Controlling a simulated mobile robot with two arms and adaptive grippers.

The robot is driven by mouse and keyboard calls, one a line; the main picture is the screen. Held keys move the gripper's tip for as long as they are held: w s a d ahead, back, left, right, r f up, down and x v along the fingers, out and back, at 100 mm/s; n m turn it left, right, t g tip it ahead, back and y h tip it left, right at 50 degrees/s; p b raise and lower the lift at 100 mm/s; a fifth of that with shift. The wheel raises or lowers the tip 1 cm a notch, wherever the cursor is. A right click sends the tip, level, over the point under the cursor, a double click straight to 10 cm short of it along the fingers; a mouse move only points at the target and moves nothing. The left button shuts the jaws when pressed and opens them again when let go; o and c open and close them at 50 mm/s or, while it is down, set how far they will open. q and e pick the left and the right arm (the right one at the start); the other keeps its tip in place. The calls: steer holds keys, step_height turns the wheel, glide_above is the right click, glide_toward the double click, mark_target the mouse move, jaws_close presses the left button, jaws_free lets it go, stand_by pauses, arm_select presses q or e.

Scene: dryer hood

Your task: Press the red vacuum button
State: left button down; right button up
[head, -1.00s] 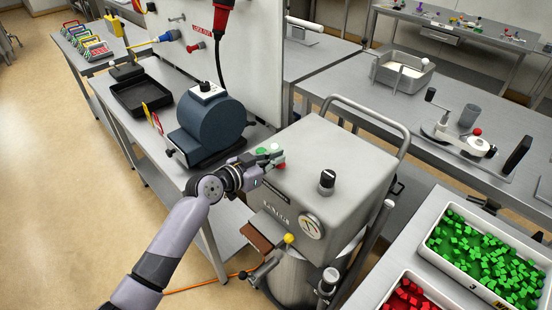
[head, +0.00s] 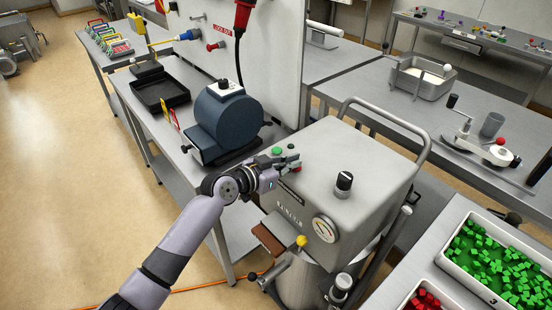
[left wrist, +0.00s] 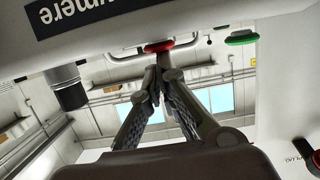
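The red button (head: 297,169) sits on the top of the grey metal machine (head: 335,150), near its left edge, partly hidden by my gripper. It also shows in the left wrist view (left wrist: 159,45) as a flat red cap. My left gripper (head: 291,161) is at the button. In the left wrist view its two fingers (left wrist: 162,60) come together at the tips, holding nothing, right at the red cap. I cannot tell whether they touch it. A green button (head: 277,151) is beside it, also in the left wrist view (left wrist: 242,37). My right gripper is out of view.
A blue round machine (head: 225,120) is close behind my left arm.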

mark_target(292, 173)
arm_select(q)
step_height(292, 173, up, 4)
steer(key=shift+w+r+p, duration=0.15)
steer(key=shift+r+p, duration=0.05)
steer(key=shift+p, duration=1)
steer(key=shift+s+a+f+b, duration=0.4)
steer(key=shift+s+a+b, duration=0.4)
steer(key=shift+s+b, duration=0.05)
steer(key=b+v, duration=0.2)
steer(key=v, duration=0.6)
steer(key=shift+r, duration=0.4)
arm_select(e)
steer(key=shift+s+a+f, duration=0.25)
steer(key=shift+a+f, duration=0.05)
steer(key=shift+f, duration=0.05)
arm_select(q)
steer(key=shift+d, duration=0.1)
